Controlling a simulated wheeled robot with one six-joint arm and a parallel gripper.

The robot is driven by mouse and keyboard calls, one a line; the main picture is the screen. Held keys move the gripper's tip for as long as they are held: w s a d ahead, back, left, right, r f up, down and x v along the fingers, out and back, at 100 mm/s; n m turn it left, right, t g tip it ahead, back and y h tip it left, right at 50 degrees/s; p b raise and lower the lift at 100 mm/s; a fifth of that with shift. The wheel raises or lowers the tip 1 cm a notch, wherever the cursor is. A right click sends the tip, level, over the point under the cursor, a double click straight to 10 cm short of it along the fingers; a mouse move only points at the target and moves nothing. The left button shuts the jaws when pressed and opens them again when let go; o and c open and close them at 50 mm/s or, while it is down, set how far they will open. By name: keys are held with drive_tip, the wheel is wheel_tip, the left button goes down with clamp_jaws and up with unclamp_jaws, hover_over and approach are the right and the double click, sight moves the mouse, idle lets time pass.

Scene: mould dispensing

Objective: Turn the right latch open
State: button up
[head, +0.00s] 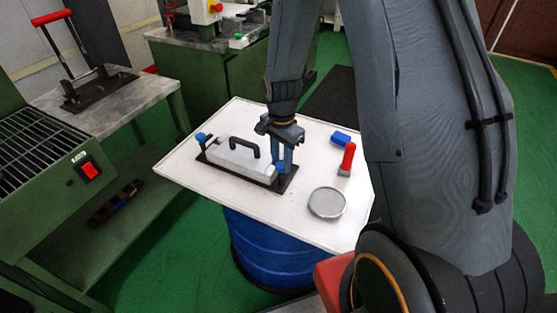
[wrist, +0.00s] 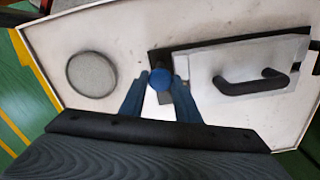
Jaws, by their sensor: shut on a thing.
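The mould (head: 235,158) is a pale grey block with a black handle (head: 257,147), lying on a black base plate on the white tabletop. It also shows in the wrist view (wrist: 215,68). The right latch has a round blue knob (wrist: 160,79) at the mould's end. My gripper (head: 282,160) points down over that end, its two blue fingers on either side of the knob and shut on it. The fingers partly hide the latch in the head view. The left latch (head: 201,137) has a blue knob at the mould's other end.
A round grey dish (head: 327,204) lies at the tabletop's (head: 225,113) front right. The tabletop rests on a blue drum (head: 270,250).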

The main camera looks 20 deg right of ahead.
sight(281, 165)
drive_tip(key=m, duration=0.5)
drive_tip(key=shift+w+p, duration=0.1)
drive_tip(key=shift+p, duration=0.25)
idle(0.4)
drive_tip(key=o, duration=1)
drive_tip(key=shift+o, duration=0.2)
drive_tip(key=shift+r, duration=0.15)
drive_tip(key=shift+r+b, duration=0.85)
drive_tip(key=shift+r, duration=2.95)
